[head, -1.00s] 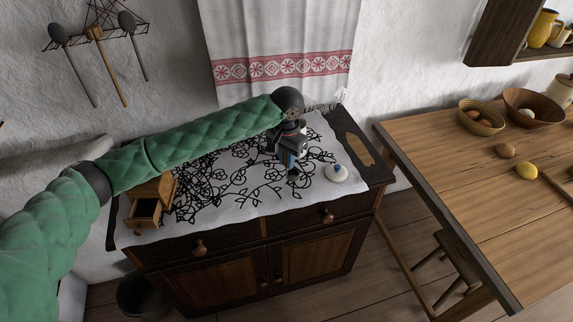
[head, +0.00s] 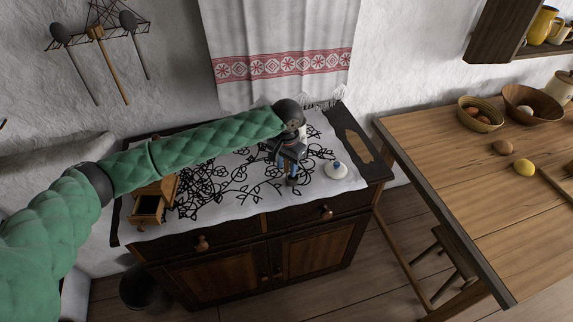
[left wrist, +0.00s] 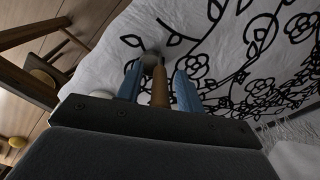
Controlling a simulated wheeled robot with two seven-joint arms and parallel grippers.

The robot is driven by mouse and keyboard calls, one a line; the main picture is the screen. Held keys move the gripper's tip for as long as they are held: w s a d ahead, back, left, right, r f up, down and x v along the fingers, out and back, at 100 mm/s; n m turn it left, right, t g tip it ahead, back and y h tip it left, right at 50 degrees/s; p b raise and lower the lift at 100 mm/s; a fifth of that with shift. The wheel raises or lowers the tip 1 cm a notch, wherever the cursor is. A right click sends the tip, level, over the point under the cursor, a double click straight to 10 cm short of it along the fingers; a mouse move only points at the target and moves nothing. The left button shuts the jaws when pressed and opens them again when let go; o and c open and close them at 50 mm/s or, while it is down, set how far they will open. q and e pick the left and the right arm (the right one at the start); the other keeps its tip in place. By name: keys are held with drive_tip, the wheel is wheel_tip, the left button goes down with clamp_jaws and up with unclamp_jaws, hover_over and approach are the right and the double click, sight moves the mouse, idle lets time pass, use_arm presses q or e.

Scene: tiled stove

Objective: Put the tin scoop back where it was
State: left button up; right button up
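My left gripper (head: 291,178) hangs over the white embroidered cloth (head: 240,185) on the dark cabinet. In the left wrist view its blue fingers (left wrist: 160,88) stand on both sides of a brown handle (left wrist: 160,84) and look closed on it. A dull grey rounded end, seemingly the tin scoop (left wrist: 150,58), shows beyond the handle, over the cloth. In the head view the scoop is hardly seen behind the gripper. My right gripper is out of view.
A small wooden box with an open drawer (head: 150,206) stands at the cabinet's left. A pale object (head: 302,134), partly hidden, stands behind my gripper. A wooden table (head: 470,190) with bowls stands at the right. Utensils (head: 112,65) hang on the wall rack.

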use_arm(q)
drive_tip(key=shift+r+b, duration=0.4)
drive_tip(key=shift+r, duration=0.1)
wheel_tip(320, 180, up, 4)
drive_tip(key=shift+r+b, duration=0.15)
drive_tip(key=shift+b, duration=0.9)
wheel_tip(320, 180, up, 6)
drive_tip(key=shift+f+b, duration=0.1)
drive_tip(key=shift+b, duration=0.9)
drive_tip(key=shift+r, duration=0.6)
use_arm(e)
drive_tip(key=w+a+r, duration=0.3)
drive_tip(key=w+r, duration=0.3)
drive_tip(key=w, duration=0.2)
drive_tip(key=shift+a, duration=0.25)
